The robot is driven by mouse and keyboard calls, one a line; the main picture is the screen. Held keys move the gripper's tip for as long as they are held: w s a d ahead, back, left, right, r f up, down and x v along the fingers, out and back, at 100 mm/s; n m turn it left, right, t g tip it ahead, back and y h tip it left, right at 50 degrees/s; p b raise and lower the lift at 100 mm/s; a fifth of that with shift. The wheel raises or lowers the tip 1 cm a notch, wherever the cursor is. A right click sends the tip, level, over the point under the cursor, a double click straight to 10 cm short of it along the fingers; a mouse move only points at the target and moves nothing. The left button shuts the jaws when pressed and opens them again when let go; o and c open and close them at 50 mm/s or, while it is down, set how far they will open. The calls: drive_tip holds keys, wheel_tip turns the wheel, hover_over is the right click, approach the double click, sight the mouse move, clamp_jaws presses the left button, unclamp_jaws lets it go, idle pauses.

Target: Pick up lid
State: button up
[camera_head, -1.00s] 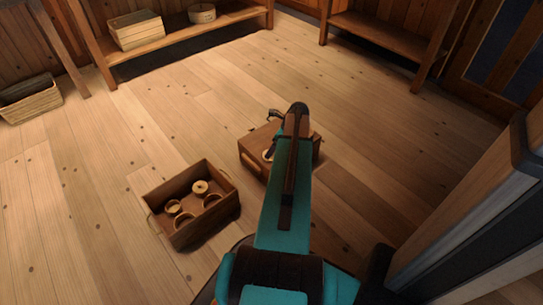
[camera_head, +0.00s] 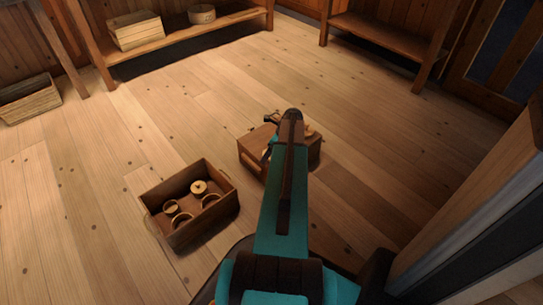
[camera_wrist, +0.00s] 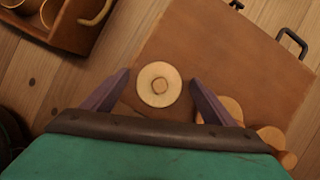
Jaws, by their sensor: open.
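A pale round piece with a small raised knob at its centre (camera_wrist: 159,85), which looks like the lid, shows in the wrist view over the brown box top (camera_wrist: 205,50). My gripper (camera_wrist: 160,77) is open, with one dark finger on each side of this piece. I see no finger clearly touching it, and its height relative to the fingertips is hard to tell. In the head view my arm hides most of the box (camera_head: 307,157) and the lid.
Turned wooden pieces (camera_wrist: 232,109) lie right of the gripper on the box. A dark metal handle (camera_wrist: 292,42) stands at its edge. An open wooden crate (camera_head: 184,236) with several round pieces stands to the left. Bare floor (camera_head: 150,110) lies beyond.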

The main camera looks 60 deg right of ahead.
idle(0.4)
drive_tip(key=c, duration=1.1)
drive_tip(key=shift+r, duration=0.15)
drive_tip(key=shift+r+p, duration=0.65)
drive_tip(key=shift+r, duration=0.15)
drive_tip(key=shift+a+p+v, duration=0.25)
drive_tip(key=shift+p+v, duration=0.6)
drive_tip(key=shift+v, duration=0.35)
drive_tip(key=s+a+p, duration=0.3)
drive_tip(key=s+p, duration=0.1)
drive_tip(key=s, duration=1)
drive_tip(key=shift+s+a+r, duration=0.3)
drive_tip(key=shift+a+r, duration=0.05)
drive_tip(key=shift+r, duration=0.1)
